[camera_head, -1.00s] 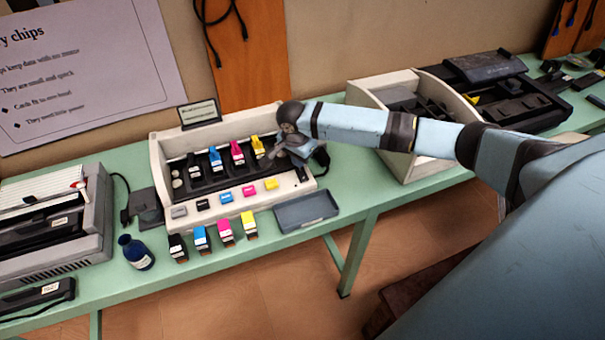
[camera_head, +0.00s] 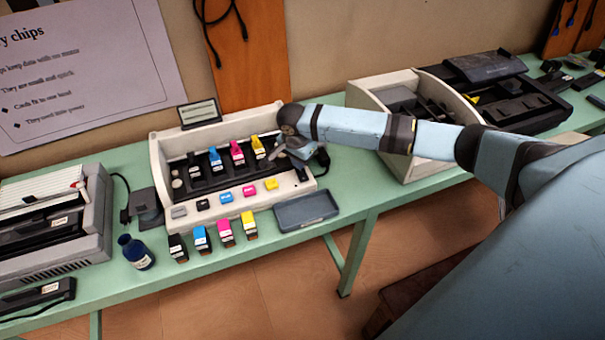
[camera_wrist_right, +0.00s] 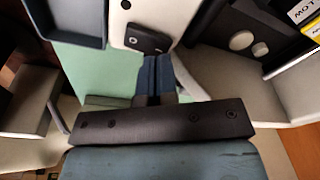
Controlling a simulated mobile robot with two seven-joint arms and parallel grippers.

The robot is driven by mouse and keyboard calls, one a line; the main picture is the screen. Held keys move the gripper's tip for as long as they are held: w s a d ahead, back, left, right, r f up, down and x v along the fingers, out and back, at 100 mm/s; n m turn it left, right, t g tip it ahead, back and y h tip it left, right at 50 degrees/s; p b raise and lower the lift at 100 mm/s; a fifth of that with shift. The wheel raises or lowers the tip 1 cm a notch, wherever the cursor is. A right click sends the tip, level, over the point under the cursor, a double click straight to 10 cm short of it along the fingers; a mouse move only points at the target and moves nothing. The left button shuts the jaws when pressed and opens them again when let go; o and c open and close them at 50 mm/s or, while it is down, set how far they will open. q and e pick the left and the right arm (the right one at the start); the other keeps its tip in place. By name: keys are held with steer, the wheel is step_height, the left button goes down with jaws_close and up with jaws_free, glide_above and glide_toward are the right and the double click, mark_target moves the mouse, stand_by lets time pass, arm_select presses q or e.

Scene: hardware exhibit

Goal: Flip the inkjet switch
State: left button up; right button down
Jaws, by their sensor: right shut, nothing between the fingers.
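The inkjet unit (camera_head: 300,189) is a white open housing on the green table, with a dark carriage inside. In the right wrist view, a small black rocker switch (camera_wrist_right: 147,39) sits on a white face of the housing (camera_wrist_right: 128,14). My right gripper (camera_head: 282,153) is at the right end of the housing in the head view, pointing toward it. In the wrist view its blue-grey fingers (camera_wrist_right: 159,72) are together and empty, with their tips close to the switch. I cannot tell whether they touch it or which way it is set. My left gripper is not in view.
Coloured cartridges (camera_head: 237,153) stand in the carriage, and several more stand in front of the housing. A grey tray (camera_head: 306,209) lies at its front right. A blue bottle (camera_head: 136,252) and a grey printer (camera_head: 62,226) are at left. Another white unit (camera_head: 405,165) stands at right.

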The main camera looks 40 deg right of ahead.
steer(key=shift+f, duration=0.95)
stand_by(0.3)
steer(key=shift+s+r, duration=0.1)
steer(key=shift+r, duration=0.05)
step_height(320, 180, up, 5)
steer(key=p, duration=0.7)
steer(key=shift+r, duration=0.15)
steer(key=shift+r+p, duration=0.8)
steer(key=shift+p, duration=0.2)
steer(key=shift+f, duration=0.1)
